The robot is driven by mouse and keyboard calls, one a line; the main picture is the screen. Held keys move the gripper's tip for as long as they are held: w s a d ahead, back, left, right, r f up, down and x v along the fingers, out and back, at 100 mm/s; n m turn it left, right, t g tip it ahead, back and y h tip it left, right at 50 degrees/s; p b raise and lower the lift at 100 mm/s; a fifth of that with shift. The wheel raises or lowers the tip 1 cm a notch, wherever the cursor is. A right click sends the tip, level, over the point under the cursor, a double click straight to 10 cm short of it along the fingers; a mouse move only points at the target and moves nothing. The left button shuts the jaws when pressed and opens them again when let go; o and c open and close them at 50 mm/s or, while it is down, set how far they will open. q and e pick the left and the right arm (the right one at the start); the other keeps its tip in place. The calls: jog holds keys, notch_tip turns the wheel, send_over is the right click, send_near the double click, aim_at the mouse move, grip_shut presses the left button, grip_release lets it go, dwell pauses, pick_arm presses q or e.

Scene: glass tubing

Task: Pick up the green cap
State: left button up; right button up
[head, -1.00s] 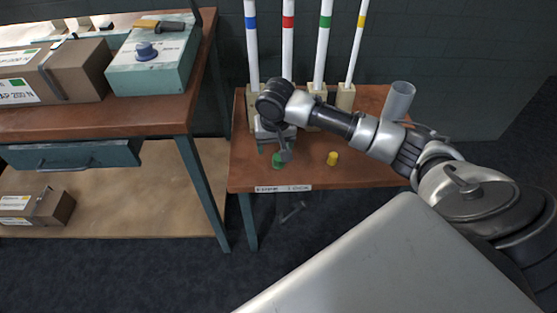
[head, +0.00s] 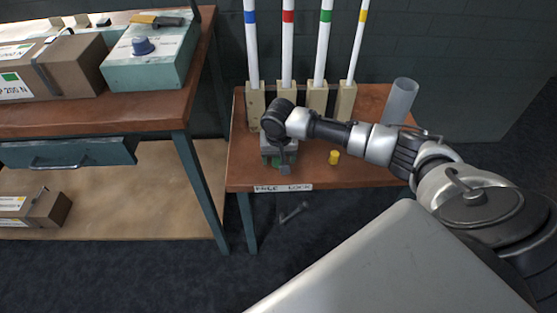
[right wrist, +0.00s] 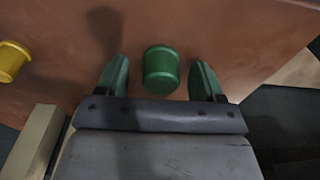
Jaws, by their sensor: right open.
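The green cap (right wrist: 160,68) stands on the brown table top in the right wrist view, between the two green fingers of my right gripper. A gap shows on each side of it, and the jaws are open. In the head view, my right gripper (head: 281,163) is over the front left part of the small table. It largely hides the cap there; a bit of green shows at the gripper, and I cannot tell whether it is cap or finger. My left gripper is not in view.
A yellow cap (head: 334,157) stands to the right of my gripper, also in the right wrist view (right wrist: 12,61). Behind it, several white tubes with coloured bands stand in wooden blocks (head: 318,98). A grey cylinder (head: 400,101) is at the right. A workbench (head: 100,118) is at the left.

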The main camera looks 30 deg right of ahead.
jog(key=shift+f, duration=0.25)
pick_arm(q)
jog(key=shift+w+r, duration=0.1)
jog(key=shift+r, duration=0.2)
pick_arm(e)
jog(key=shift+c, duration=0.5)
jog(key=c, duration=0.9)
jog(key=shift+r, duration=0.1)
